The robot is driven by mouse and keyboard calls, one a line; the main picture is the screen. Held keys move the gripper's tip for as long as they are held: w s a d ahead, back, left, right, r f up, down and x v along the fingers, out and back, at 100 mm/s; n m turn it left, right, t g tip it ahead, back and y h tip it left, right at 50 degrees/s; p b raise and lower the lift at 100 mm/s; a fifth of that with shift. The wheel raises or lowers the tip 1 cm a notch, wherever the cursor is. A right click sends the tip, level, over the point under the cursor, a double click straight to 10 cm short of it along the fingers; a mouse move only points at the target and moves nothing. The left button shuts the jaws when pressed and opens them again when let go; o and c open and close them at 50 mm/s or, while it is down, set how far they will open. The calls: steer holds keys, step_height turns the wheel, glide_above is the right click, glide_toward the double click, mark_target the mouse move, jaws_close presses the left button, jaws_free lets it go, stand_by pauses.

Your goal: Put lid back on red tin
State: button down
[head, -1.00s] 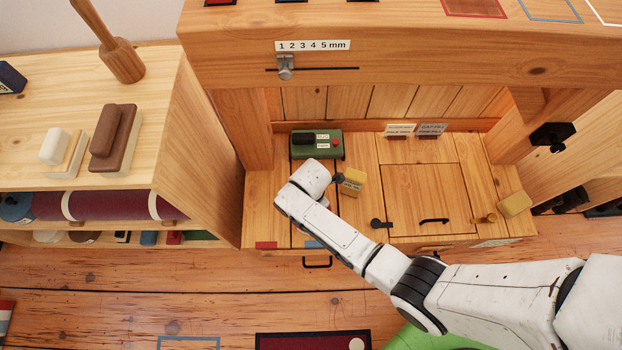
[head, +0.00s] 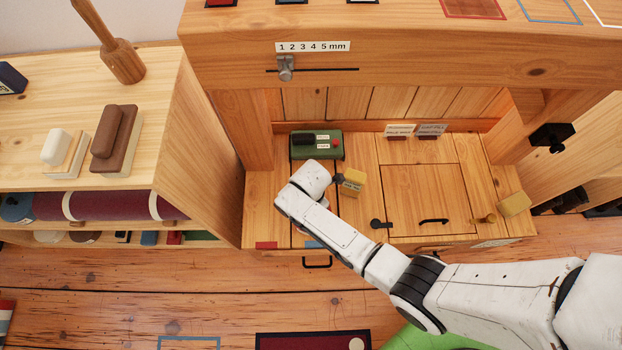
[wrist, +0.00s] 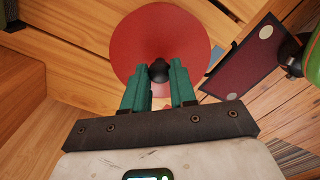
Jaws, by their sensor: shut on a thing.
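In the wrist view, my gripper (wrist: 159,68) has its teal fingers shut on the black knob (wrist: 158,73) of a round red lid (wrist: 160,32). The lid hangs beyond the fingertips and covers much of what lies below it. In the head view, my arm (head: 330,222) reaches over the wooden bench, and its wrist end hides the fingers and the lid. I cannot make out the red tin in either view.
A green box (head: 315,145) with a red button stands at the back of the bench. A small yellow labelled block (head: 353,180) shows beside my wrist. A panel with a black handle (head: 434,220) lies right of it. A beam (head: 420,65) crosses above. A dark red mat (head: 300,342) lies in front.

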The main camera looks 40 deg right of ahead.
steer(key=c, duration=0.8)
jaws_free()
steer(key=shift+o, duration=0.2)
steer(key=o, duration=0.4)
steer(key=shift+r+p, duration=3.55)
steer(key=shift+p, duration=0.05)
steer(key=shift+c, duration=0.2)
jaws_close()
